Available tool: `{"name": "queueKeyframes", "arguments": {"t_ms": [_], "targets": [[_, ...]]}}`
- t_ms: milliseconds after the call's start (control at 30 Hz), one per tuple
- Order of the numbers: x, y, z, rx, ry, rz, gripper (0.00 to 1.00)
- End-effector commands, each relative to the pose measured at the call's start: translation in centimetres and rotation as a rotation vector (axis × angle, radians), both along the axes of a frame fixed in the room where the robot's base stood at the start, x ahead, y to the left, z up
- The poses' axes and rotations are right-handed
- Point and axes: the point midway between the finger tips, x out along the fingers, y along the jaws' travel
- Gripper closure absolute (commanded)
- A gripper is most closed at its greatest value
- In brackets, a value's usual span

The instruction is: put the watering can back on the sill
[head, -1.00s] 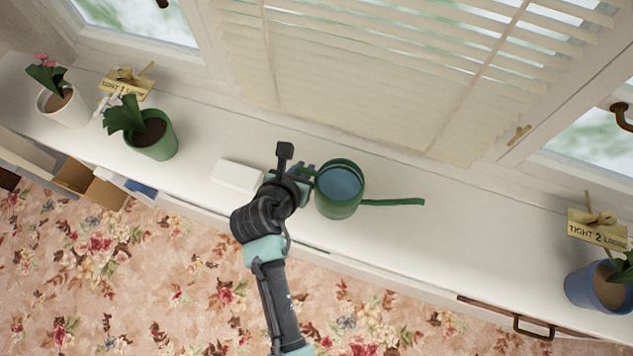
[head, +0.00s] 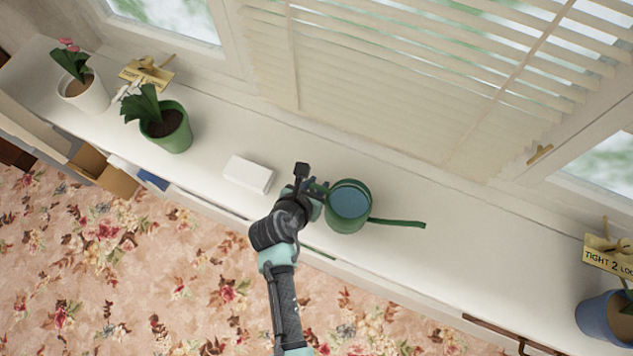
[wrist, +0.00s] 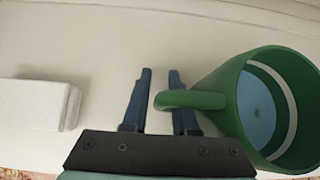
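The green watering can (head: 342,218) stands upright over the white sill, its long thin spout (head: 398,222) pointing right. Whether its base touches the sill is hidden. The wrist view shows its round open top and blue inside, with the handle (wrist: 190,99) reaching left. My gripper (head: 322,190) is at the handle side, left of the can. In the wrist view my two dark fingers (wrist: 160,80) stand apart. The handle's outer end lies between them and crosses over the right finger. A thin gap shows beside the left finger. Contact below the handle is hidden.
A white block (head: 249,173) lies left of my gripper; it also shows in the wrist view (wrist: 38,104). A green pot (head: 170,135) and a white pot (head: 90,96) stand farther left. A blue pot (head: 600,318) is far right. The sill between spout and blue pot is clear.

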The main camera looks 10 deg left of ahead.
Motion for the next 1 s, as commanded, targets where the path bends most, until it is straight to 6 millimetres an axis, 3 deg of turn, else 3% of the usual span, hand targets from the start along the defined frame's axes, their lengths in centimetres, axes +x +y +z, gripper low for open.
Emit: {"name": "queueKeyframes", "arguments": {"t_ms": [100,467,1000], "targets": [[0.0,0.0,0.0,0.0,0.0,0.0,0.55],[-0.3,0.1,0.5,0.001,0.0,0.001,0.55],[-6.6,2.3,7.1,0.001,0.0,0.002,0.55]]}}
